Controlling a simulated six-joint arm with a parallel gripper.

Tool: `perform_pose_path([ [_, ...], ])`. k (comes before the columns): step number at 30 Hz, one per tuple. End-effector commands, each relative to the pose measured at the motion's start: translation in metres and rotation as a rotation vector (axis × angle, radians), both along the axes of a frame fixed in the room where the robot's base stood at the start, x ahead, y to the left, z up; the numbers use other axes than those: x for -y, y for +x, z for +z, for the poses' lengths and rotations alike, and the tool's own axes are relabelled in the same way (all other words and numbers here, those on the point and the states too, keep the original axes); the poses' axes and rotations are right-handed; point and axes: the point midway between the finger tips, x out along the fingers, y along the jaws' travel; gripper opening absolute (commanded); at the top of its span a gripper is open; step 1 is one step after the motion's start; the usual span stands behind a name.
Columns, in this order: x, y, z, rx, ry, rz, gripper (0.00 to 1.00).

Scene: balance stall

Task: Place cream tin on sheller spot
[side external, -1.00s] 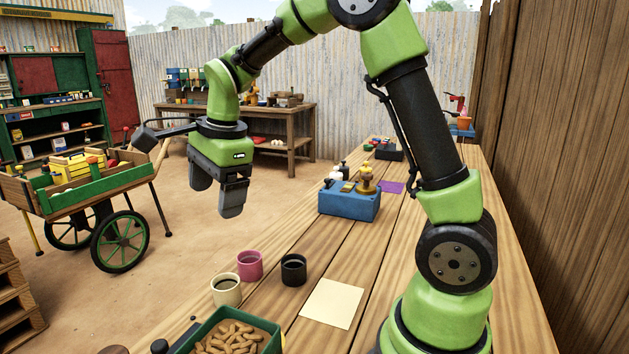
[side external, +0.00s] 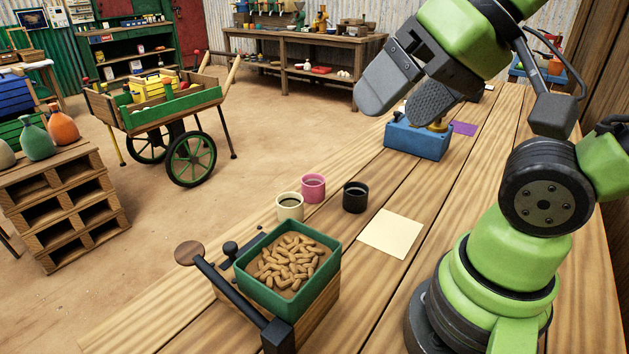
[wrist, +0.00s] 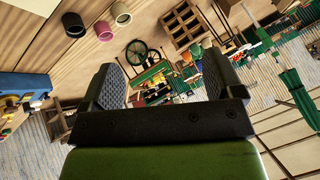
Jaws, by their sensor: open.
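The cream tin (side external: 290,207) stands upright and open-topped on the plank table, beside a pink tin (side external: 313,188) and a black tin (side external: 355,197). In the wrist view the cream tin (wrist: 121,13) is at the top edge, cut close to the frame. My gripper (side external: 396,112) is open and empty, raised and tilted, well apart from the tins. Its two jaws also show in the wrist view (wrist: 163,70). A green tray of peanuts (side external: 288,306) sits on a wooden box with a lever at the near end. No marking shows which place is the sheller spot.
A flat cream square (side external: 391,233) lies bare right of the tins. A blue box (side external: 418,141) with fittings stands farther back, near a purple square (side external: 464,129). A green cart (side external: 175,110) and pallets (side external: 66,208) stand on the ground at the left.

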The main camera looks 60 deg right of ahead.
Motion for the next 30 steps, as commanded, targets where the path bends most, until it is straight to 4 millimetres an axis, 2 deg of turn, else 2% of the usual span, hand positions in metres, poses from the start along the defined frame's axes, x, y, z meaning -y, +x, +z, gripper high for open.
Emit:
perform_pose_path([
  [8,0.001,0.007,0.002,-0.013,-0.016,0.010,0.86],
  [11,0.005,0.024,0.004,-0.048,-0.058,0.043,0.86],
  [17,0.021,0.083,-0.003,-0.160,-0.189,0.172,0.86],
  [23,0.043,0.145,-0.036,-0.279,-0.300,0.332,0.86],
  [26,0.056,0.172,-0.064,-0.339,-0.342,0.419,0.86],
  [30,0.074,0.203,-0.111,-0.421,-0.386,0.545,0.86],
])
